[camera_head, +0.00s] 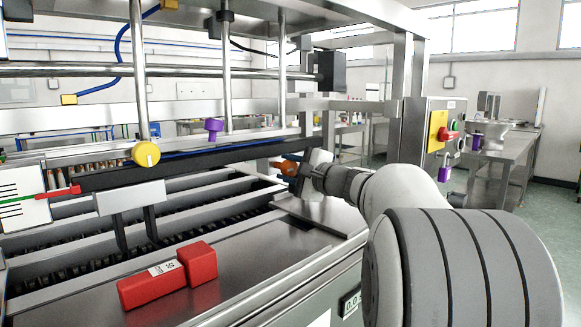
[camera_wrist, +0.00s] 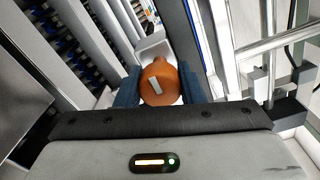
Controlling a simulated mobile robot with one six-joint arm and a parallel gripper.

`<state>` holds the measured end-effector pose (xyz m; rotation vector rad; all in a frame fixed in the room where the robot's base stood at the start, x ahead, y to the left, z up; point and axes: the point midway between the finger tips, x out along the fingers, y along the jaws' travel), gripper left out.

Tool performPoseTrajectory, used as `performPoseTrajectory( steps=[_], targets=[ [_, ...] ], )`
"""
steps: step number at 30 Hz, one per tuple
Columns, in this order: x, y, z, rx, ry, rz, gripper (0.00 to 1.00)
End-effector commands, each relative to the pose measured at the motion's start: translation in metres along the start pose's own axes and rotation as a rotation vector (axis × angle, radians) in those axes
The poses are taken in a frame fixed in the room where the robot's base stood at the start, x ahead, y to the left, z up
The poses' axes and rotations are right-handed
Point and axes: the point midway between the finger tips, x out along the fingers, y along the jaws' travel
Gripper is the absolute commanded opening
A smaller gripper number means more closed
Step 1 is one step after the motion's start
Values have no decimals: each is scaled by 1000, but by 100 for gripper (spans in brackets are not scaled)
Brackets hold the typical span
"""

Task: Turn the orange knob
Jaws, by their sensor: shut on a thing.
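The orange knob (camera_head: 287,167) is at the right end of the long black bar in the head view, just left of my gripper (camera_head: 303,172). In the wrist view the orange knob (camera_wrist: 160,84) is round with a white mark on its face. The two dark blue fingers of my gripper (camera_wrist: 160,88) stand on either side of it, shut on the knob. The white mark is slightly tilted. The far side of the knob is hidden.
A yellow knob (camera_head: 146,153) and a purple knob (camera_head: 214,126) stand along the black bar (camera_head: 190,165). A red block (camera_head: 168,277) lies on the metal top in front. A control box (camera_head: 440,130) with a red button is on the right post.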

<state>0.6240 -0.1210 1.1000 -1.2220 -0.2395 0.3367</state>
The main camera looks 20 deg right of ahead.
Motion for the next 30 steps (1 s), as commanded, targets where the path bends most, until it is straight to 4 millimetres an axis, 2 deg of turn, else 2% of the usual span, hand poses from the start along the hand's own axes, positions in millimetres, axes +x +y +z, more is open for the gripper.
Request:
performPoseTrajectory(
  steps=[6, 15, 30],
  targets=[
    [0, -2, 0, 185, 1, 0, 12],
    [0, -2, 0, 363, 1, -1, 12],
    [0, -1, 0, 442, -1, -1, 12]
  ],
)
